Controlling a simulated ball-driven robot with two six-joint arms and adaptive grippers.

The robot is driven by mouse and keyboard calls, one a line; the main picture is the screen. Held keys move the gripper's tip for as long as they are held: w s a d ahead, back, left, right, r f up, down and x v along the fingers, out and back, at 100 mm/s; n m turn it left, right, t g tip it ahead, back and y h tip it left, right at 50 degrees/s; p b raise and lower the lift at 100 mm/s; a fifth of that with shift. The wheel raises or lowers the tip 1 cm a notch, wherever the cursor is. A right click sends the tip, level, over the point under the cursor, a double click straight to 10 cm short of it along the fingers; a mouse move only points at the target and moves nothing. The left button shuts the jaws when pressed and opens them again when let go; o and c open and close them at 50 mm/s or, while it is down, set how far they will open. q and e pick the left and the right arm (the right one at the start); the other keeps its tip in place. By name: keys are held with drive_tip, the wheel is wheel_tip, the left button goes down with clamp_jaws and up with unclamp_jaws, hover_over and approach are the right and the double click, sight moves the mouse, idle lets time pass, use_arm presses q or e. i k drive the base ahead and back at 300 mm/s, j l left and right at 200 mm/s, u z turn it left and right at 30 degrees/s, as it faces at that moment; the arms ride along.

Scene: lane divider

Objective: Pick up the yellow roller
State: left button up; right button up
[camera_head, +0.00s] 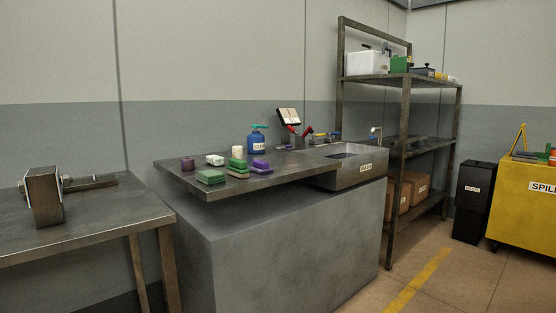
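I cannot make out a clear yellow roller. Small yellow items show at the right end of the upper rack shelf (440,76), but they are too small to identify. A thin yellow angled shape (520,137) stands on the yellow bin at the right. Small tools with red, blue and yellowish parts (308,134) lie at the back of the metal counter (225,194). Neither of my grippers is in view.
The counter holds green and purple blocks (211,177), a blue bottle (256,143) and a sink (345,151). A metal table (100,212) stands left. A black bin (472,200) and yellow bin (525,203) stand right. Floor with a yellow stripe (418,280) is clear.

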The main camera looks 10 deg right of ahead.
sight(237, 152)
drive_tip(key=i+u, duration=0.2)
drive_tip(key=u, duration=0.25)
drive_tip(key=i+l+u, duration=0.15)
drive_tip(key=u, duration=0.3)
